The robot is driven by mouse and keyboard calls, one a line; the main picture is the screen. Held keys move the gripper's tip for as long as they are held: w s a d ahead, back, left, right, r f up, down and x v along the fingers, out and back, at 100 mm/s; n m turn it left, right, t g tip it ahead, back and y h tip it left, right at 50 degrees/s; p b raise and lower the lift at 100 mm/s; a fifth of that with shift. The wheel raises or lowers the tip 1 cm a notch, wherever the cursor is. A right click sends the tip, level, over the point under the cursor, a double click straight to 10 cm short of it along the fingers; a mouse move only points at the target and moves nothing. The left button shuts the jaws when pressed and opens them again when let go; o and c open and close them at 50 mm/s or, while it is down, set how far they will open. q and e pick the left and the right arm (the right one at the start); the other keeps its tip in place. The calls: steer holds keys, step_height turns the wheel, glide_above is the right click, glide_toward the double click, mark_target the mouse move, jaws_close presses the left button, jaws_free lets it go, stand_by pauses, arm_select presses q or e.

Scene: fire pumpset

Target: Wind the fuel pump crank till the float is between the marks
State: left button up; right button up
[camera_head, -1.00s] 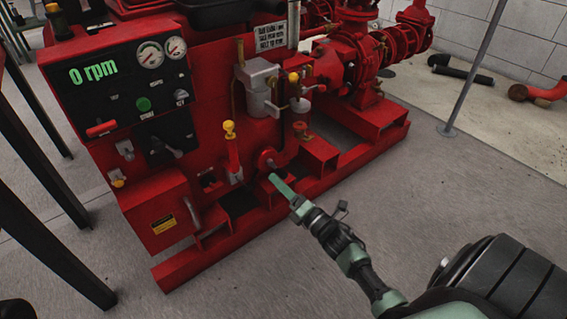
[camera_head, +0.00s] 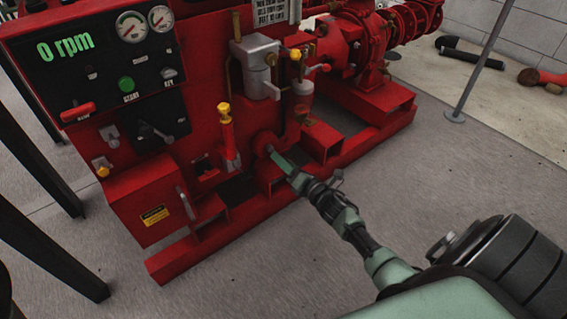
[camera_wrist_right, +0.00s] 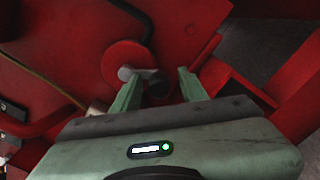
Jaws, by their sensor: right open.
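My right gripper (camera_head: 275,154) reaches in from the lower right, its green fingers at a round red hub (camera_head: 264,141) low on the engine's front. In the right wrist view the gripper (camera_wrist_right: 158,80) is open. Its fingers stand apart on either side of a short grey and dark part (camera_wrist_right: 155,82), which looks like the crank and juts from the red hub (camera_wrist_right: 124,58). I cannot tell whether either finger touches it. A grey metal unit (camera_head: 258,62) and a small pale bowl (camera_head: 302,88) sit above the hub. I cannot make out the float or its marks. My left gripper is not in view.
A yellow-topped red lever (camera_head: 227,130) stands just left of the hub. The red base rail (camera_head: 240,225) runs below. Dark legs (camera_head: 40,155) stand at the left. The floor (camera_head: 270,265) in front is clear.

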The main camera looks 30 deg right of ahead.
jaws_close()
